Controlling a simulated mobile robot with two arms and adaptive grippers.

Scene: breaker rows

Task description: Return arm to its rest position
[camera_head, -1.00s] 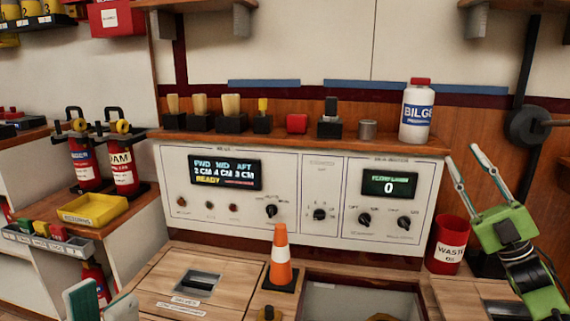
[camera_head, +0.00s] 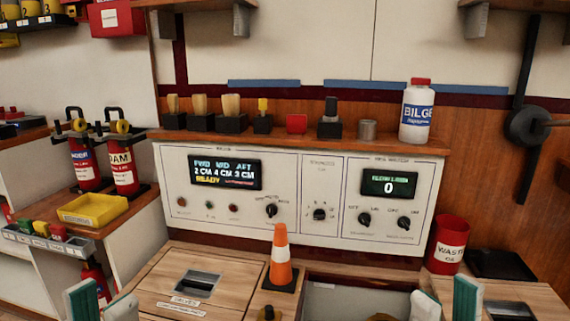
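My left gripper (camera_head: 102,302) is at the bottom left edge of the head view. Its two fingertips point up with a gap between them, and nothing shows in the gap. My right gripper (camera_head: 446,302) is at the bottom, right of centre. Its fingertips also stand apart, with nothing visible between them. Both arms are cut off below the picture edge. The white control panel (camera_head: 292,228) with its displays and knobs is beyond both grippers, and neither touches it.
An orange cone (camera_head: 281,255) stands beside the open floor hatch (camera_head: 345,298). A closed wooden hatch cover (camera_head: 160,275) lies left of it. A red waste bin (camera_head: 447,240) stands at right. A white bilge bottle (camera_head: 416,115) and several small items stand on the shelf (camera_head: 300,140).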

